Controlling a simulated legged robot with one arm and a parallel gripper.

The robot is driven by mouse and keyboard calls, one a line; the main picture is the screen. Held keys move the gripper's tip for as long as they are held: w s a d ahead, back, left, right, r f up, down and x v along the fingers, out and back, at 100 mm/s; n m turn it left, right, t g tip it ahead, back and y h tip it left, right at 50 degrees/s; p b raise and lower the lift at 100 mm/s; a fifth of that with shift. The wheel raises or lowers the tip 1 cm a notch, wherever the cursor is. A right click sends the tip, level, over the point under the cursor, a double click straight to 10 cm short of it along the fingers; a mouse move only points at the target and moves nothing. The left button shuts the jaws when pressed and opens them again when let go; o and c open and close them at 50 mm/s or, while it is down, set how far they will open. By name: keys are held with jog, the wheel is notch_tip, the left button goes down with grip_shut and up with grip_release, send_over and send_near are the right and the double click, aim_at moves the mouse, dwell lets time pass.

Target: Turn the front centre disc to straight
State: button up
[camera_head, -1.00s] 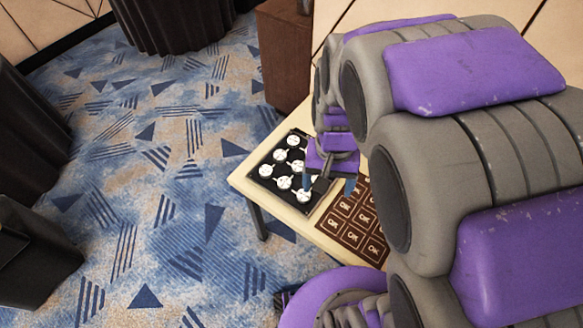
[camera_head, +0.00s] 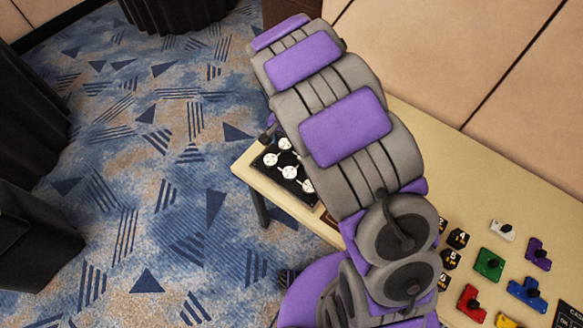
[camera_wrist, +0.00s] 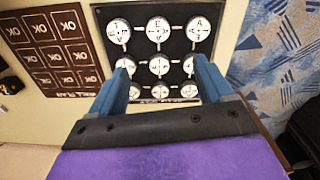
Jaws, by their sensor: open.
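A black board (camera_head: 278,177) with rows of white marked discs lies on the table's left end. The front centre disc (camera_head: 289,172) shows uncovered in the head view. In the wrist view it appears to be the top-row centre disc (camera_wrist: 158,29), with dark marks whose exact angle I cannot tell. My gripper (camera_wrist: 164,62) is open, its two blue fingers apart above the board, with the middle-row centre disc (camera_wrist: 159,66) showing between them. No disc is gripped.
A brown board of OK squares (camera_wrist: 48,48) lies beside the disc board. Coloured pieces with black knobs, such as a green one (camera_head: 489,264), and black numbered tiles (camera_head: 458,238) stand further right on the table (camera_head: 450,165). Patterned carpet (camera_head: 150,200) is open at left.

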notch_tip(320, 180, down, 3)
jog(key=b, duration=0.2)
send_over(289, 172)
jog(key=d, duration=0.1)
notch_tip(289, 172, down, 8)
jog(key=shift+r, duration=0.15)
jog(key=f, duration=0.3)
jog(key=a+f, duration=0.1)
jog(key=f, duration=0.2)
jog(key=shift+a+b, duration=0.2)
jog(key=shift+b, duration=0.2)
jog(key=shift+d+f, duration=0.1)
jog(key=shift+f, duration=0.05)
jog(key=shift+d, duration=0.45)
jog(key=shift+a, duration=0.35)
jog(key=c, duration=1)
